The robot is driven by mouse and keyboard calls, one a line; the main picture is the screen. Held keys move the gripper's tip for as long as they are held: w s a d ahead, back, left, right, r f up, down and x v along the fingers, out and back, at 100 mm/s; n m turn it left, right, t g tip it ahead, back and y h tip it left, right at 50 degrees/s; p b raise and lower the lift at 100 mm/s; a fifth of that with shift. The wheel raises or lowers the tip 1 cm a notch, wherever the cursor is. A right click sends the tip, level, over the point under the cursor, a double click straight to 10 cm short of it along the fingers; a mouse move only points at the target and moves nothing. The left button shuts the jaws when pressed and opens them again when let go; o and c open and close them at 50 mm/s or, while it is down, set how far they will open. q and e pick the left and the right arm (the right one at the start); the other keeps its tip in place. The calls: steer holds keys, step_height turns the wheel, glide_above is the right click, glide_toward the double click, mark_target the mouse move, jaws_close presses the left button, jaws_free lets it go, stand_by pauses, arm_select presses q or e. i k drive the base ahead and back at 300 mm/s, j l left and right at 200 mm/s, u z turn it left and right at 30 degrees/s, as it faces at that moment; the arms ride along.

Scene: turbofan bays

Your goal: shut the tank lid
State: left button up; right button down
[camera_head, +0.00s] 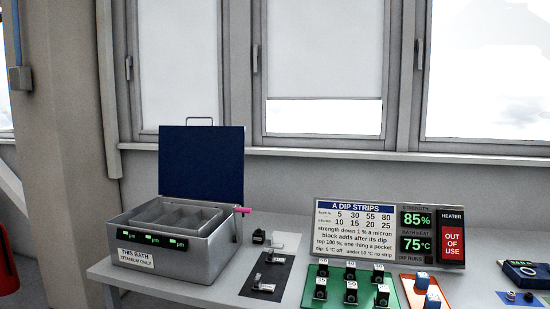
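The tank (205,240) is a grey metal box on the left part of the bench, with green displays and a label reading "THIS BATH TITANIUM ONLY" on its front. Its inside is split into compartments (175,215). The tank lid (201,163) stands open and upright at the tank's back edge, its dark blue inner face towards me. A wire handle (199,120) shows at the lid's top edge. A pink piece (242,210) sticks out at the right side by the lid's lower corner. Neither of my grippers is in view.
Right of the tank, a dark mat (266,275) holds small metal parts. A green tray (345,291) with several black blocks and an orange tray (426,292) stand farther right. A sign (356,230) and a display panel (432,235) stand behind them. A blue-topped device (524,272) is at the far right.

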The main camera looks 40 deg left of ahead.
mark_target(207, 163)
steer(key=j+z, duration=0.15)
steer(key=j, duration=1.9)
steer(key=k+j+z, duration=0.15)
steer(key=j, duration=0.3)
steer(key=k+j+z, duration=0.1)
steer(key=j, duration=0.35)
steer(key=k+j+z, duration=0.1)
steer(key=k+j, duration=0.2)
steer(key=k+j+z, duration=0.1)
steer(key=j, duration=0.4)
steer(key=k+j+z, duration=0.1)
steer(key=k+j, duration=0.35)
steer(key=j, duration=0.2)
steer(key=k+j+z, duration=0.1)
steer(key=j, duration=0.2)
steer(key=k+j+z, duration=0.1)
steer(key=k+j, duration=0.1)
steer(key=j, duration=0.25)
steer(key=k+j+z, duration=0.15)
steer(key=j, duration=0.55)
steer(key=j+z, duration=0.15)
steer(key=j, duration=0.3)
steer(key=k+j+z, duration=0.1)
steer(key=j, duration=0.4)
